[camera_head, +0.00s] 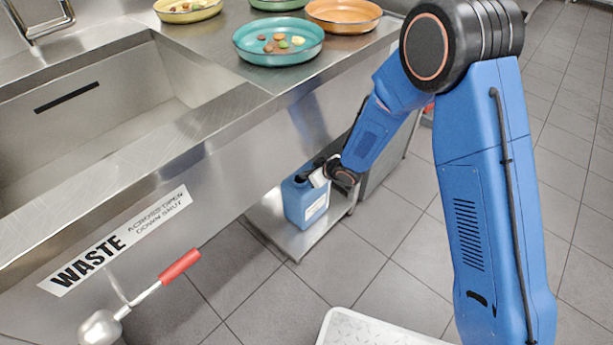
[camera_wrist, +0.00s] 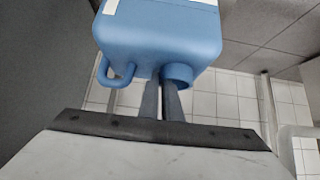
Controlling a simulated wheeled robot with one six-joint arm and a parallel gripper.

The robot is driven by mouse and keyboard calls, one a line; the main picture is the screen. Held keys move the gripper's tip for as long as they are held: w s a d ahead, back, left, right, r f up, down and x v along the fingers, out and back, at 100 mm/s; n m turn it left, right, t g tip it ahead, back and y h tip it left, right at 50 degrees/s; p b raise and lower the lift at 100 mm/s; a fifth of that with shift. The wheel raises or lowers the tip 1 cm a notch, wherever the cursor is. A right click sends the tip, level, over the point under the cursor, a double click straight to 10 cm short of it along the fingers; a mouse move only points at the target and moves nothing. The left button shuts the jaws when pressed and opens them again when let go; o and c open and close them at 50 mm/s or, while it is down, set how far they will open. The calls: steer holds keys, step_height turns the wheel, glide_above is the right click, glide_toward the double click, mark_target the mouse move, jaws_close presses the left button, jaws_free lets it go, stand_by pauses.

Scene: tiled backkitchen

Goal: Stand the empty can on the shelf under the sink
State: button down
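The can (camera_head: 303,205) is a blue jerrycan with a pale label. In the head view it is upright at the metal shelf (camera_head: 306,241) under the sink counter; contact with the shelf is hard to make out. My gripper (camera_head: 306,177) reaches in from the right at the can's top. In the wrist view the can (camera_wrist: 158,35) appears inverted, with its handle loop at left and short round neck at right. The fingers of my gripper (camera_wrist: 162,84) are close together with a narrow gap, tips at the can's top beside the neck. Any grip is hidden.
The sink basin (camera_head: 110,105) and counter edge overhang the shelf. Several bowls stand on the counter, including a teal one (camera_head: 278,55) with food scraps. A red-handled lever (camera_head: 179,267) projects from the front beside the WASTE sign (camera_head: 115,240). Tiled floor is clear right of the shelf.

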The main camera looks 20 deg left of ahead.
steer(key=shift+f, duration=0.35)
steer(key=c, duration=2)
jaws_free()
steer(key=v, duration=1.2)
steer(key=shift+w+d, duration=0.1)
